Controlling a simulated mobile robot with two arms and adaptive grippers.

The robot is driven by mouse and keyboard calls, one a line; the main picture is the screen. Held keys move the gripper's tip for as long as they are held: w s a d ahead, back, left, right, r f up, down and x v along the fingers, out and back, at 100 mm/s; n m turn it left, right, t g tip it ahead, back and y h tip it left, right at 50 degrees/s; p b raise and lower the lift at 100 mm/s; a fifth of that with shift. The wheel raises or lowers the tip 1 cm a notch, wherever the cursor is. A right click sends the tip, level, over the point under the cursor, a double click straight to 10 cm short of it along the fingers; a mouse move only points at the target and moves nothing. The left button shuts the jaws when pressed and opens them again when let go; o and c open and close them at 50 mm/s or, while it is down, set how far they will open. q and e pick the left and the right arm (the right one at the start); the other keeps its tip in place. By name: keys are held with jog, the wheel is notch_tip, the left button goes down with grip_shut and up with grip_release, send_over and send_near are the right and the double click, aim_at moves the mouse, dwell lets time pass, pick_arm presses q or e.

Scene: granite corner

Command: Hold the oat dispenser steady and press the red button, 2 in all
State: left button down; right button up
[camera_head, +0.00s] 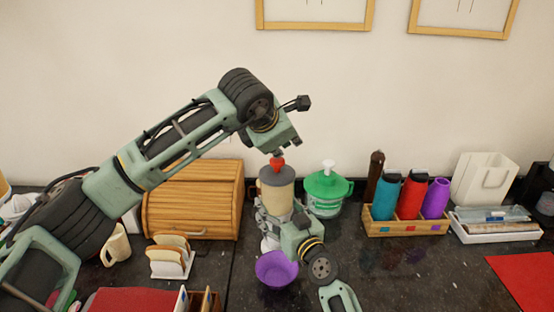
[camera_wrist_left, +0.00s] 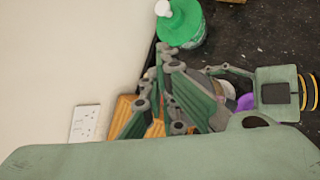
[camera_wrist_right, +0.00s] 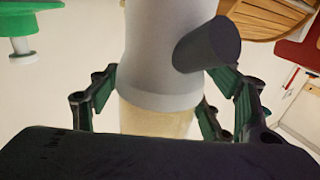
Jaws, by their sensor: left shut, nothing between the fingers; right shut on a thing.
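The oat dispenser (camera_head: 277,193) stands upright at the middle of the dark counter, with a cream body and a red button (camera_head: 277,165) on top. In the right wrist view its cream part and grey part (camera_wrist_right: 165,50) with a dark round knob fill the middle. My right gripper (camera_head: 270,212) is shut on the dispenser, with fingers on both sides of it (camera_wrist_right: 160,100). My left gripper (camera_head: 280,152) is shut and empty, right above the red button; I cannot tell whether it touches it. In the left wrist view its fingers (camera_wrist_left: 175,105) hide the button.
A purple bowl (camera_head: 277,270) sits in front of the dispenser. A green-lidded tub (camera_head: 327,190) stands close on its right, and a wooden bread box (camera_head: 193,200) on its left. A wooden rack (camera_head: 405,225) of bottles stands further right. The wall is behind.

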pick_arm(q)
jog(key=shift+a+f, duration=0.1)
jog(key=shift+f, duration=1.1)
dwell(0.7)
jog(key=shift+r, duration=1.65)
jog(key=shift+r, duration=2.55)
notch_tip(320, 180, up, 4)
jog(key=shift+f, duration=0.1)
